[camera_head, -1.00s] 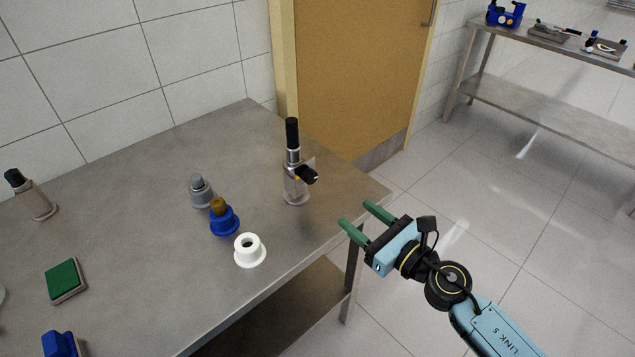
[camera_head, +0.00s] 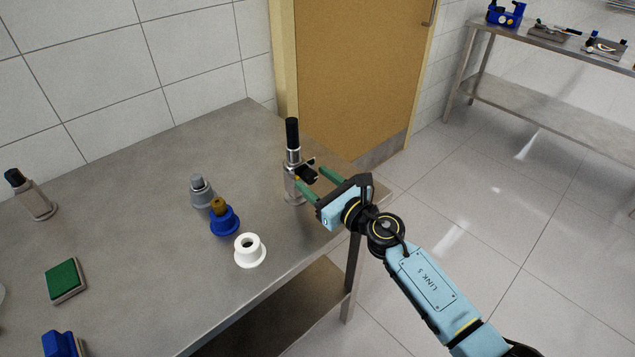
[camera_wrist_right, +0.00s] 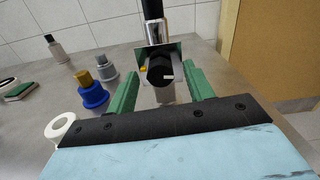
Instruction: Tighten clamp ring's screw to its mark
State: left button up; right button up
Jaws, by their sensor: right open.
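The clamp ring (camera_head: 291,171) sits around the upright metal and black separator post (camera_head: 293,150) near the table's right end. Its black screw knob (camera_head: 309,173) points toward my right gripper. My right gripper (camera_head: 315,179) is open, with its green fingers reaching toward the knob. In the right wrist view, the knob (camera_wrist_right: 160,73) lies between the two fingertips with gaps on both sides. A small yellow mark (camera_wrist_right: 143,69) shows left of the knob on the ring's plate. The left gripper is not in view.
On the steel table (camera_head: 150,190) stand a grey fitting (camera_head: 201,193), a blue fitting with a brown top (camera_head: 224,219) and a white collar (camera_head: 249,251). A green sponge (camera_head: 65,281) and a dark-capped bottle (camera_head: 33,197) are farther left. A second bench (camera_head: 560,100) stands at the back right.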

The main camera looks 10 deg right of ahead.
jog(key=c, duration=1)
